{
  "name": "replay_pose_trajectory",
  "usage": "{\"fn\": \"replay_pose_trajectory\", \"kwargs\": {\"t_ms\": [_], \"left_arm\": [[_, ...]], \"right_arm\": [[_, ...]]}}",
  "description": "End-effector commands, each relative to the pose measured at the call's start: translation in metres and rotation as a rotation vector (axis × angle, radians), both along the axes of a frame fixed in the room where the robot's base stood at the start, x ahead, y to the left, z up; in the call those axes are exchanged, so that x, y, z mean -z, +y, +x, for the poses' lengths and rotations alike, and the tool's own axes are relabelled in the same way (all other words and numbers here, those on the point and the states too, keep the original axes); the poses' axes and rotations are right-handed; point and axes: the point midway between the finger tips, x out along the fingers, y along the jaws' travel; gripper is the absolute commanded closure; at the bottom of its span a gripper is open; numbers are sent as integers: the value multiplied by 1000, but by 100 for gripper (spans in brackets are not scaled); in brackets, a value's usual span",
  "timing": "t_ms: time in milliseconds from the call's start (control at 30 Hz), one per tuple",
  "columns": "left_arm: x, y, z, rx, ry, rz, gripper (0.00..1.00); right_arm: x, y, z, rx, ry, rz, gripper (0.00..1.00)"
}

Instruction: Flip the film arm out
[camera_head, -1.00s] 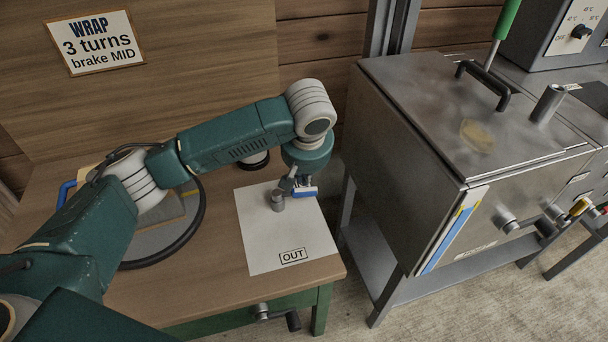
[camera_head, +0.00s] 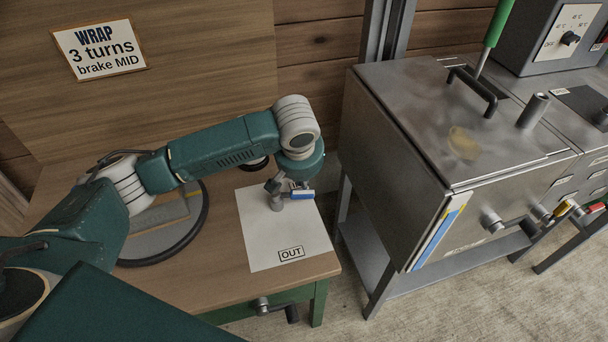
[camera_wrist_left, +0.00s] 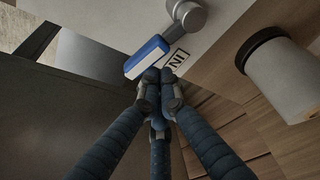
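The film arm is a small grey metal arm on a post (camera_head: 277,203), with a blue-and-white handle (camera_head: 302,196). It stands on a white sheet marked OUT (camera_head: 291,254) on the wooden table. In the left wrist view the blue handle (camera_wrist_left: 147,57) lies beside an IN label (camera_wrist_left: 177,58). My left gripper (camera_wrist_left: 159,76) has its fingers drawn together, with the tips right at the handle's lower edge. I see nothing between the tips; whether they touch the handle is not clear. In the head view the fingers are mostly hidden below the wrist. My right gripper is out of view.
A steel box (camera_head: 455,120) with a black handle stands to the right of the table. A WRAP sign (camera_head: 100,48) hangs on the wooden panel behind. A crank (camera_head: 275,309) sticks out at the table's front. The sheet's OUT end is clear.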

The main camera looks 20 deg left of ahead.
Motion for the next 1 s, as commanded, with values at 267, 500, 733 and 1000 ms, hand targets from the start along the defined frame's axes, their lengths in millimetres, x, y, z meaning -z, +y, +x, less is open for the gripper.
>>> {"fn": "replay_pose_trajectory", "kwargs": {"t_ms": [267, 500, 733, 1000], "left_arm": [[1, 0, 0, 0, 1, 0, 100], [-22, -2, -7, 1, -1, -2, 100], [-69, -6, -23, 2, -3, -2, 100], [-107, -9, -36, 0, -1, -1, 100]], "right_arm": [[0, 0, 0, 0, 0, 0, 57], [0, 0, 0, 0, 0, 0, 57], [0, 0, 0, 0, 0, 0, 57], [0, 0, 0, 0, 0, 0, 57]]}}
